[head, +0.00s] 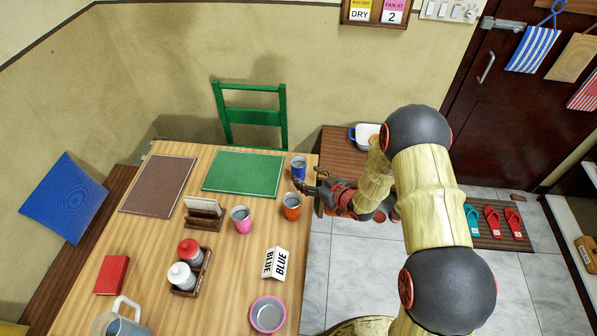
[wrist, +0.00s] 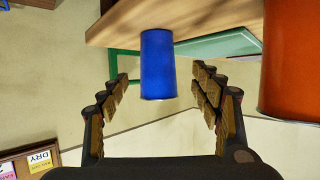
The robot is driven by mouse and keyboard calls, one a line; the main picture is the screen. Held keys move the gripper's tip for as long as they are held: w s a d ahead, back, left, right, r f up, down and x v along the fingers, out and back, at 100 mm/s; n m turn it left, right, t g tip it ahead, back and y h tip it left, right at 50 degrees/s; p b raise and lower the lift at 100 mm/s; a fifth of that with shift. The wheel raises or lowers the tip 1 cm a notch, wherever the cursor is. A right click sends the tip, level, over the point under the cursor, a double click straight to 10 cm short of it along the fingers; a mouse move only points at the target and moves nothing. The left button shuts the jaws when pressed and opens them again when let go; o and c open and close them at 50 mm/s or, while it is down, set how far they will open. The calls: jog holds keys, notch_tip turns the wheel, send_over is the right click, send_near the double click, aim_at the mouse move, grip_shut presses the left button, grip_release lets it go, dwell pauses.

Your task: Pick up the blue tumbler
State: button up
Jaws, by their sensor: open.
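The blue tumbler (head: 298,168) stands upright on the wooden table (head: 215,290), near its right edge. In the wrist view the blue tumbler (wrist: 158,64) appears upside down, between and beyond my fingers. My gripper (head: 308,183) is open at the table's right edge, close to the tumbler and apart from it. In the wrist view both fingers of my gripper (wrist: 163,85) are spread, with nothing between their pads. An orange tumbler (head: 291,206) stands just in front of the blue one; it also shows large at the right of the wrist view (wrist: 290,60).
A pink tumbler (head: 241,219) stands left of the orange one. A green mat (head: 243,173) lies left of the blue tumbler. A "BLUE" sign (head: 275,263) and a pink-rimmed bowl (head: 267,314) are nearer. A green chair (head: 250,115) stands behind the table.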

aim_at(303, 171)
jog(key=x, duration=0.2)
jog(key=b+x, duration=0.1)
jog(key=x, duration=0.3)
jog(key=shift+w+a+r+b, duration=0.1)
jog(key=shift+w+r+b, duration=0.05)
jog(key=shift+w+b, duration=0.3)
jog(key=shift+c, duration=0.7)
jog(key=c, duration=1.1)
jog(key=shift+c, duration=0.2)
